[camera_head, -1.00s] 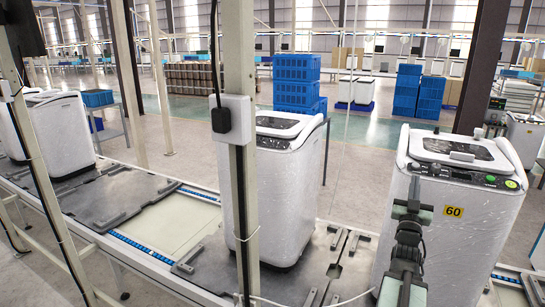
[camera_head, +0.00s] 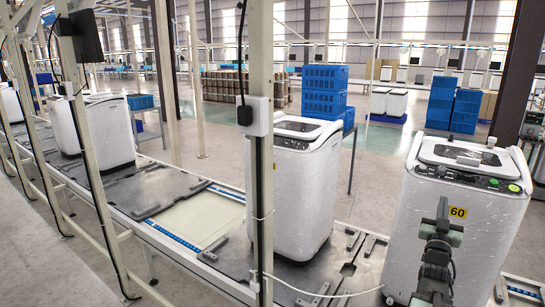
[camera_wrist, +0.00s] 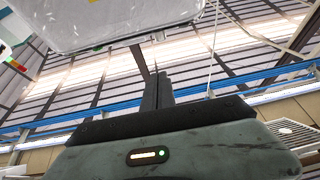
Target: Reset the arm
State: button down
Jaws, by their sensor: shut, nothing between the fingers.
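My arm (camera_head: 438,255) shows at the lower right of the head view, upright in front of a white washing machine with a yellow "60" label (camera_head: 458,212). In the wrist view my gripper (camera_wrist: 158,76) points up the picture, with its two dark fingers together and nothing between them. The high walls and roof lie behind the fingers. A white machine body (camera_wrist: 105,20) fills the top left of the wrist view, apart from the fingers. I cannot make out the fingertips clearly in the head view.
Another wrapped white washing machine (camera_head: 302,190) stands on the conveyor line (camera_head: 180,220), left of my arm. A cream post (camera_head: 260,120) with a white box stands before it. Open grey floor (camera_head: 385,165) lies beyond the line.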

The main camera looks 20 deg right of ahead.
jog(key=w+a+f+n+g+y, duration=0.2)
jog(key=w+a+f+y, duration=0.4)
jog(key=w+a+f, duration=0.6)
jog(key=w+a+f+n+g+y, duration=0.2)
jog(key=w+a+f+y, duration=0.45)
jog(key=a+f, duration=0.55)
jog(key=s+a+f+n+g+y, duration=0.1)
jog(key=a+f+n+g+y, duration=0.2)
jog(key=a, duration=0.8)
jog(key=s+a+f+g+y, duration=0.1)
jog(key=s+a+f+g, duration=0.2)
jog(key=a, duration=0.7)
jog(key=s+a+f+n+g, duration=0.1)
jog(key=s+a+f+g, duration=0.1)
jog(key=s+a, duration=0.2)
jog(key=s+a+f+n+g+y, duration=0.1)
jog(key=s+a, duration=0.3)
jog(key=a, duration=0.5)
jog(key=shift+s+a+f+n+g, duration=0.25)
jog(key=shift+f+g, duration=0.2)
jog(key=shift+g, duration=0.45)
